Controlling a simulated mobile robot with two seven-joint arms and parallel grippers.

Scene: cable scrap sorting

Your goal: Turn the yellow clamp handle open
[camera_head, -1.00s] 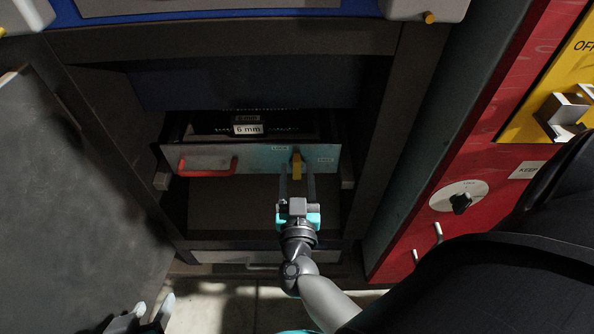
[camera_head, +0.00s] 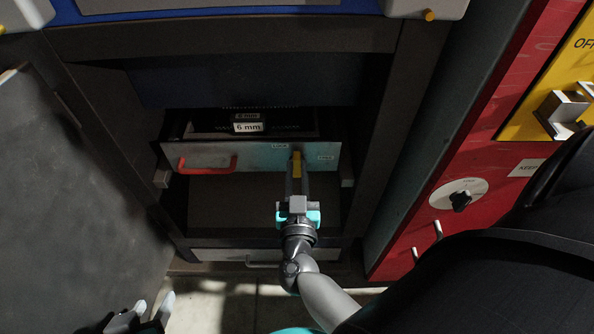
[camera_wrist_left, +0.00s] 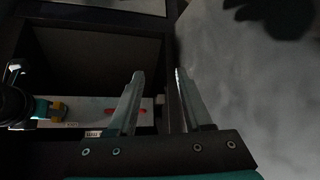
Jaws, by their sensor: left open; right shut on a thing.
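The yellow clamp handle (camera_head: 297,161) is on the right part of the grey drawer front (camera_head: 258,157) in the head view, pointing roughly up and down. My right gripper (camera_head: 297,182) is shut on the yellow clamp handle from below, its fingers hiding the sides and lower end. The handle also shows at the left of the left wrist view (camera_wrist_left: 57,109), beside my right gripper. My left gripper (camera_head: 152,305) is low at the left, open and empty, away from the drawer. Its spread fingers show in the left wrist view (camera_wrist_left: 158,76).
A red drawer handle (camera_head: 208,164) is left of the clamp handle. A "6 mm" label (camera_head: 248,128) sits inside the partly open drawer. A dark door panel (camera_head: 70,190) stands at the left. A red cabinet (camera_head: 470,155) with a black knob (camera_head: 460,200) stands at the right.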

